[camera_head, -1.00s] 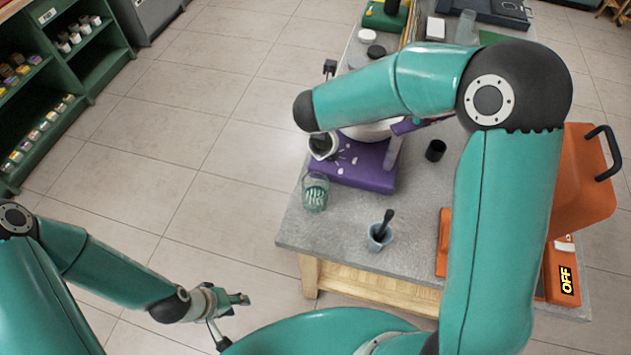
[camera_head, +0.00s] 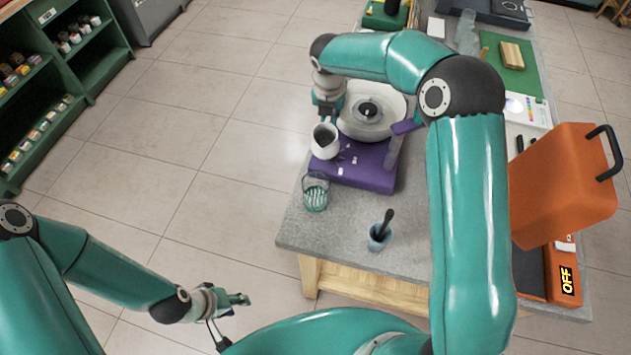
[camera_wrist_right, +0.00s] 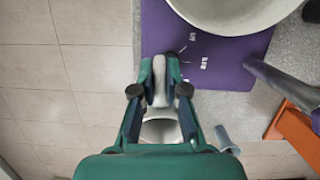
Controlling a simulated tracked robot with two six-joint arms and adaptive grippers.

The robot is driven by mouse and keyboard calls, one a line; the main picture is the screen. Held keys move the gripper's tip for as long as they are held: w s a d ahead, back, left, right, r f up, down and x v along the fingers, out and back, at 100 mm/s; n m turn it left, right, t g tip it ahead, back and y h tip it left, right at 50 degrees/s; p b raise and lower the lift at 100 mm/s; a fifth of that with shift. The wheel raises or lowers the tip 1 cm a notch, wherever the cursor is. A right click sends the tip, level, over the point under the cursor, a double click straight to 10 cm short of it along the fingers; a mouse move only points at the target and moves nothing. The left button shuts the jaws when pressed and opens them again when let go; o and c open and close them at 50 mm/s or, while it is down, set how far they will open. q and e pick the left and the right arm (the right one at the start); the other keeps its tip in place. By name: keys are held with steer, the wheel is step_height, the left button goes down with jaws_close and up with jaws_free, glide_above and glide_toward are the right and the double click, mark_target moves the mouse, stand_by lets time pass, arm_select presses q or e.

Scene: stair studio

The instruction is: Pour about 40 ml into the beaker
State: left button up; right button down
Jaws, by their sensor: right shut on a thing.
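A clear glass beaker (camera_head: 315,196) with green showing in it stands near the left edge of the bench. My right gripper (camera_head: 326,112) is shut on the handle of a white jug (camera_head: 324,142), just behind the beaker and by the front left corner of a purple scale-like base. In the right wrist view the gripper (camera_wrist_right: 160,92) pinches the pale handle, and the jug (camera_wrist_right: 160,129) is partly hidden below. The jug's contents cannot be made out. My left gripper (camera_head: 232,316) is open and empty, low beside the bench.
The purple base (camera_head: 370,172) carries a wide white bowl (camera_head: 352,122). A blue-grey cup (camera_head: 379,238) with a dark stick stands at the front. An orange machine (camera_head: 565,185) is at the right. The bench's left edge (camera_head: 284,225) is close to the beaker.

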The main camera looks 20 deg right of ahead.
steer(key=shift+w+f, duration=0.2)
steer(key=shift+f, duration=0.05)
steer(key=shift+w+f+g+y, duration=0.1)
steer(key=shift+w+g+y, duration=0.15)
steer(key=shift+g+y, duration=0.5)
steer(key=shift+g, duration=0.45)
